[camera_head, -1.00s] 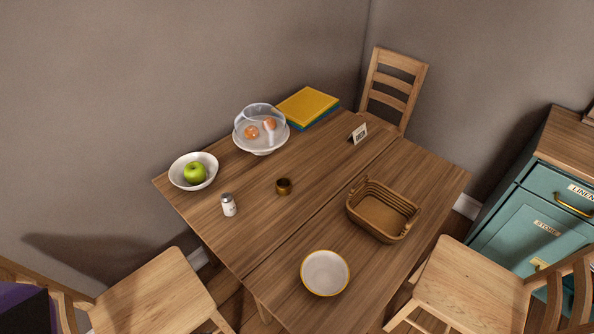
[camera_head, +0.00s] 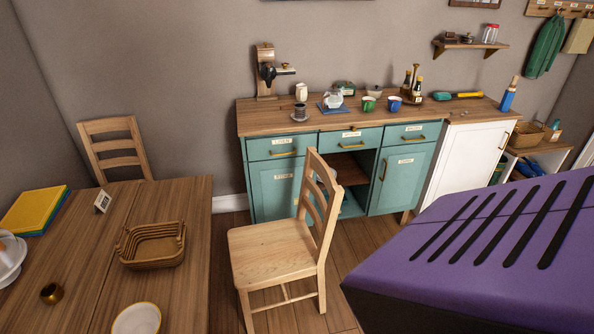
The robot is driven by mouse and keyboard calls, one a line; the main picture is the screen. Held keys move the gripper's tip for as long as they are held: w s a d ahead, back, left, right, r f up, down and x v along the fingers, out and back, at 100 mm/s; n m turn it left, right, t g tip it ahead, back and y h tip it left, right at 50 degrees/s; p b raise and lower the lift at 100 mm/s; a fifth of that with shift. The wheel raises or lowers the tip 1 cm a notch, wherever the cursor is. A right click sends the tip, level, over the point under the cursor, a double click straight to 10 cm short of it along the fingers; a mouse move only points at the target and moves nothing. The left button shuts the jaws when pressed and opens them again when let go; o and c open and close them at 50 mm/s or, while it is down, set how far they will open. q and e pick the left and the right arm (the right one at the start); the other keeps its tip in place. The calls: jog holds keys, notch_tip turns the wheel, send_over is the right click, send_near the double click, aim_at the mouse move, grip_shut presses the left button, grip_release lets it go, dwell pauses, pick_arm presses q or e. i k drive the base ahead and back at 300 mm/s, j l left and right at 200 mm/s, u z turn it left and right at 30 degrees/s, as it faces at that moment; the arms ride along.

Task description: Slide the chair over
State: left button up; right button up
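A light wooden chair (camera_head: 272,252) stands right of the table, a gap of floor between them. Its slatted back is on its right side and its seat faces the table. A second wooden chair (camera_head: 115,150) stands at the table's far end by the wall, its lower part hidden by the table. The wooden table (camera_head: 180,210) fills the lower left. Neither of my grippers shows in this view.
A teal sideboard (camera_head: 275,192) stands behind the near chair, its middle compartment open below the drawer. A white cabinet (camera_head: 465,155) adjoins it. A wicker basket (camera_head: 152,262) and a bowl (camera_head: 137,319) are on the table. Bare floor (camera_head: 335,262) shows right of the chair.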

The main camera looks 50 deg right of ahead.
aim_at(265, 255)
jog(key=z, duration=1.45)
jog(key=k+l, duration=0.05)
